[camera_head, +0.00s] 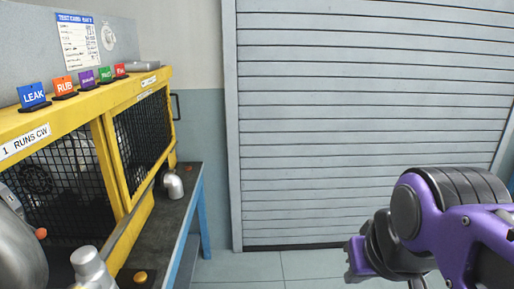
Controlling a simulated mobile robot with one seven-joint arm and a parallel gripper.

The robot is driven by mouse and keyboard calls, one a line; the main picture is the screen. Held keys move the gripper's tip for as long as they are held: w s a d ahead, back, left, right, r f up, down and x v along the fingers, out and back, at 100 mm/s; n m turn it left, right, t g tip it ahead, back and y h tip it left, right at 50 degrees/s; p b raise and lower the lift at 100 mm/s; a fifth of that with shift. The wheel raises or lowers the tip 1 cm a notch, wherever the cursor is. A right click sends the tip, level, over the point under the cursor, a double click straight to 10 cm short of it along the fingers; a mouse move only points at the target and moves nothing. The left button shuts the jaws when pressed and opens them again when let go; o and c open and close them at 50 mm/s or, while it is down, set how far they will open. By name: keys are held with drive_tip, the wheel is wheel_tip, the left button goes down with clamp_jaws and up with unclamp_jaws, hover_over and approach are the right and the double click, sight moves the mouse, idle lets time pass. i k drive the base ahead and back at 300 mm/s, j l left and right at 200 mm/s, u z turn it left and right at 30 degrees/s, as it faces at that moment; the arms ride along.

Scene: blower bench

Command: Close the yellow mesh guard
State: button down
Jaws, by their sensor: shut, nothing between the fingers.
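The yellow mesh guard (112,172) has yellow frames with black mesh panels along the bench at left. Its nearer panel (60,168) has dark round machinery behind the mesh. Its farther panel (142,138) has a black handle (176,106) at its far edge. I cannot tell from this angle how far either panel stands from its frame. My gripper (362,262) is at the lower right, in front of the shutter, well apart from the guard. It is shut and empty, and its fingertips are hard to make out.
The dark bench top (172,212) on blue legs carries a metal domed cylinder (173,186) and a yellow knob (140,277). A metal part (90,268) stands at the near left. Coloured tags such as LEAK (33,95) stand on the guard's top. Floor (300,265) is clear between bench and gripper.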

sight(130, 203)
drive_tip(key=i, duration=1.15)
drive_tip(key=i+l+u, duration=0.1)
drive_tip(key=i+u, duration=0.15)
drive_tip(key=i, duration=0.25)
drive_tip(key=i+l+u, duration=0.15)
drive_tip(key=i+u, duration=0.15)
drive_tip(key=i, duration=0.2)
